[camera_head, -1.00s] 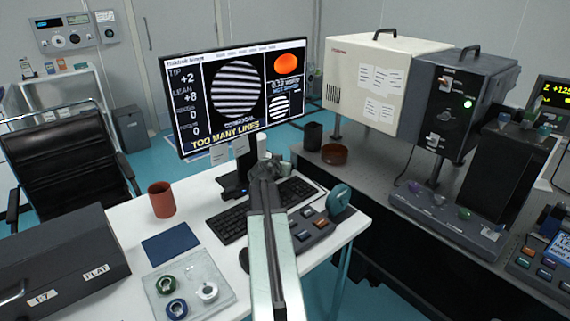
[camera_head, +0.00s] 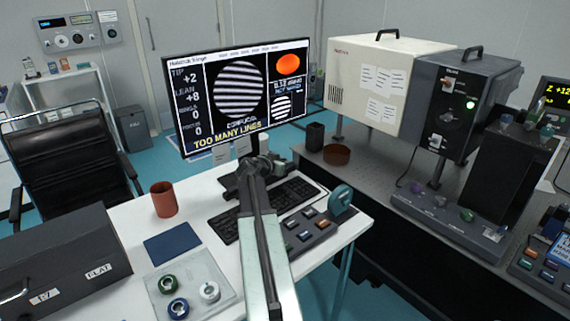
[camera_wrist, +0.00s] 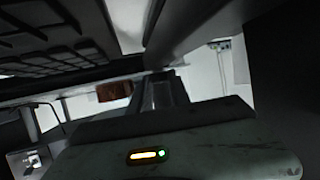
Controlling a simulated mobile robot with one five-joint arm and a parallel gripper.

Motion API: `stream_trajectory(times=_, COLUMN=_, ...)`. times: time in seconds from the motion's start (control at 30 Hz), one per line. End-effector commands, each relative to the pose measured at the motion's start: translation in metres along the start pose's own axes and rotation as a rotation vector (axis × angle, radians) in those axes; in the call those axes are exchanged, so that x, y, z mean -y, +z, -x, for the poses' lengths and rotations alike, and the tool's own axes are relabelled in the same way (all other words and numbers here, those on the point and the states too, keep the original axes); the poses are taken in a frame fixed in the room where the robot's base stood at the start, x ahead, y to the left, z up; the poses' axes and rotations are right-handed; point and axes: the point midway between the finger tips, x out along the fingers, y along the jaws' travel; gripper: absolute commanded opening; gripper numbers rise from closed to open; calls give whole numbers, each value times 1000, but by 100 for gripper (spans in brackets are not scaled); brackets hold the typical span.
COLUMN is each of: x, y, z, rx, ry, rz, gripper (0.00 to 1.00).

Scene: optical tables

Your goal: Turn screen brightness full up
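The monitor (camera_head: 240,92) stands on the white desk and is lit. It shows a striped disc, an orange disc and the words "TOO MANY LINES". No brightness control is clearly identifiable. My arm reaches over the keyboard toward the monitor's lower edge, and my gripper (camera_head: 236,184) is a small dark shape by the monitor's foot, its fingers not distinguishable. In the wrist view, a dark surface with a lit amber bar and green light (camera_wrist: 148,155) fills the lower part; I cannot tell what it belongs to. Whether the gripper touches anything is unclear.
The keyboard (camera_head: 290,193) and a button console (camera_head: 312,232) lie close to my arm. A red-brown mug (camera_head: 163,199), a blue pad (camera_head: 172,246) and a clear tray (camera_head: 222,288) with rings are to the left. A dark bench with instruments (camera_head: 400,165) stands at right.

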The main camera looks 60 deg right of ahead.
Motion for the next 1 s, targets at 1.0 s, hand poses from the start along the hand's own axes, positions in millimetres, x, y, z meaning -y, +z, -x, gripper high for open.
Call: stream_trajectory(times=1.0, x=0, y=1, z=79, rx=3, ry=1, rz=-1, gripper=45)
